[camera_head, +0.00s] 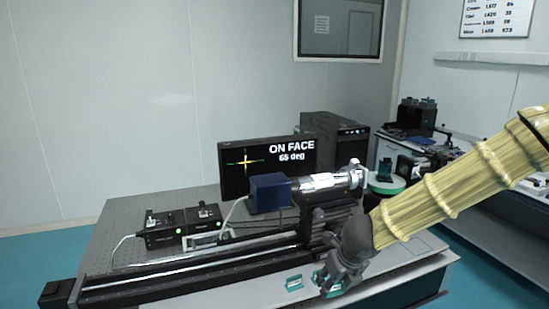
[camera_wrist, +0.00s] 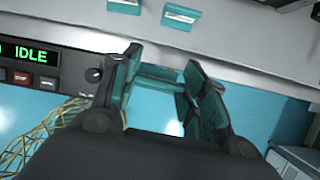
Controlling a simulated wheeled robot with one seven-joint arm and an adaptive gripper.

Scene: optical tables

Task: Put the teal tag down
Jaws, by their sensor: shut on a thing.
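My gripper (camera_head: 330,286) is low at the front edge of the optical table. In the wrist view my gripper (camera_wrist: 163,82) is shut on a teal tag (camera_wrist: 158,76), which spans the gap between the fingers. Part of it is hidden by the dark fingers. Behind it the wrist view shows the table's edge and blue floor; I cannot tell its height above the table. Two other teal pieces, one (camera_wrist: 180,15) near the top middle and one (camera_wrist: 124,5) cut by the top border, lie on the pale surface. A teal piece (camera_head: 293,283) also shows left of my gripper in the head view.
A black rail (camera_head: 190,275) runs along the optical table (camera_head: 120,215), with a blue box (camera_head: 270,192) and cylinder behind my gripper. A monitor (camera_head: 235,178) reads "ON FACE 65 deg". A control panel (camera_wrist: 40,68) reading "IDLE" and loose yellowish wires (camera_wrist: 60,125) are at left in the wrist view.

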